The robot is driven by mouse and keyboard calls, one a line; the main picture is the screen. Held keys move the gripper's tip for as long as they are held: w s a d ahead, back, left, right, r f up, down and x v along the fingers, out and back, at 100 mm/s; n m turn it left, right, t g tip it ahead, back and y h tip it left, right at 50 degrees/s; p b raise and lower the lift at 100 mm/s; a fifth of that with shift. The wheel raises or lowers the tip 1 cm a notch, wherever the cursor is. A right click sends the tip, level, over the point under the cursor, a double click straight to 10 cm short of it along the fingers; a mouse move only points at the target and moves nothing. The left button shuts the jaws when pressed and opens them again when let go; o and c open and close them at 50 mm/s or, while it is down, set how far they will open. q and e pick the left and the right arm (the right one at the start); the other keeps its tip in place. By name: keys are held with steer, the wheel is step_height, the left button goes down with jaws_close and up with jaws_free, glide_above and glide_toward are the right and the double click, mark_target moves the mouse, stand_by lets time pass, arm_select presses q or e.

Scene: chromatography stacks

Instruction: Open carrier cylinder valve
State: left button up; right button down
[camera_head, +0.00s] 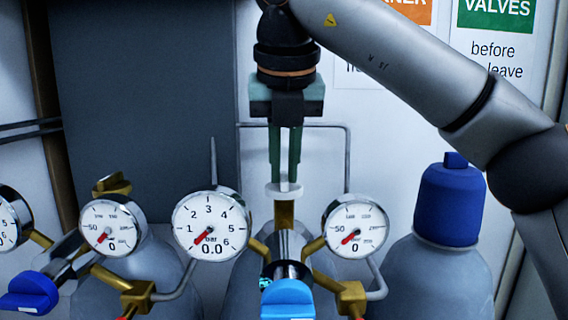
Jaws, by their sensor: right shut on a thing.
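A gas cylinder (238,292) stands at the lower middle, largely hidden by its regulator. Its brass valve (284,214) stands upright and carries a small whitish valve knob (285,191). My right gripper (285,178) points straight down from above, with its green fingers closed on this knob. The regulator (290,245) has a large gauge (211,226) reading 0.0 bar and a smaller gauge (356,226) reading 0. A light blue regulator knob (288,299) faces me at the bottom. My left gripper is out of view.
At left, another cylinder has a brass valve (112,184), a gauge (110,228) at 0 and a dark blue knob (29,292). At right stands a cylinder (437,278) with a blue cap (448,205). Thin grey pipes (347,160) and a wall sign (495,50) are behind.

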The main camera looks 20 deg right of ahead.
steer(key=n, duration=0.1)
steer(key=n+y, duration=0.1)
steer(key=n, duration=0.2)
steer(key=shift+d+y, duration=0.25)
steer(key=shift+y, duration=0.15)
steer(key=n+y, duration=0.1)
steer(key=n, duration=0.3)
steer(key=shift+w+d+n+y, duration=0.1)
steer(key=shift+d+n+y, duration=0.1)
steer(key=shift+n+y, duration=0.2)
steer(key=n, duration=0.2)
steer(key=n+g+y, duration=0.1)
steer(key=n, duration=0.1)
steer(key=shift+w+d+g, duration=0.1)
steer(key=shift+g, duration=0.2)
steer(key=shift+w+d+n+g+y, duration=0.1)
steer(key=shift+n+g+y, duration=0.2)
steer(key=shift+n, duration=0.85)
steer(key=shift+w+n+g+y, duration=0.15)
steer(key=shift+n+g, duration=0.25)
steer(key=shift+n, duration=0.75)
steer(key=shift+s, duration=0.1)
steer(key=c, duration=0.9)
jaws_free()
steer(key=shift+r, duration=0.1)
